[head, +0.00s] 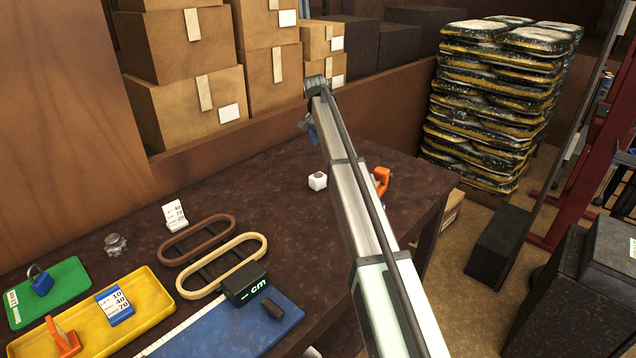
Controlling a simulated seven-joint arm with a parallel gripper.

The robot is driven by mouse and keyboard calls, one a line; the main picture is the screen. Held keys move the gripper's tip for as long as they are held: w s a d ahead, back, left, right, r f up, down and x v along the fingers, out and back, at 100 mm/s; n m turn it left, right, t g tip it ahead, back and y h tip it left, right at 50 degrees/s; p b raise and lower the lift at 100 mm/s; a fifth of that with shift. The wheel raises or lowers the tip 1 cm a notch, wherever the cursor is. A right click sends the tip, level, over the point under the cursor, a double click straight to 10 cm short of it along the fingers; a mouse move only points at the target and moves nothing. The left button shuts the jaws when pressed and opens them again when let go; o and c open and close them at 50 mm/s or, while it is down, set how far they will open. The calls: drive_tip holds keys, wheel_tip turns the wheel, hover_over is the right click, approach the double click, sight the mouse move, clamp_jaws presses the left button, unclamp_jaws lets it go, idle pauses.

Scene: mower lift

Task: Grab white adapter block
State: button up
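A small white block (317,181), which looks like the adapter block, sits on the dark brown table (300,225), just left of my arm. Its top face shows a slightly darker spot. My arm crosses the picture from the bottom edge up to a joint above the table's back edge. A small bluish part shows beside the arm below that joint; I cannot tell what it is. My gripper's fingers cannot be made out. Nothing is seen touching the white block.
An orange object (381,181) stands just right of my arm, partly hidden. To the left are brown and tan oval rings (262,243), a digital scale (246,285), a blue mat (262,325), a yellow tray (150,290), a green mat (72,283) and a white number card (175,215).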

sight(318, 175)
drive_tip(key=s+a+f+n, duration=0.1)
drive_tip(key=f+n, duration=0.3)
drive_tip(key=n, duration=0.6)
drive_tip(key=f+n+g+y, duration=0.1)
drive_tip(key=f+n, duration=0.4)
drive_tip(key=n, duration=0.6)
drive_tip(key=s+a+f+n+y, duration=0.1)
drive_tip(key=f+n, duration=0.4)
drive_tip(key=n, duration=0.5)
drive_tip(key=shift+s+a+g, duration=0.3)
drive_tip(key=shift+g, duration=0.1)
drive_tip(key=shift+c, duration=0.4)
drive_tip(key=c, duration=1)
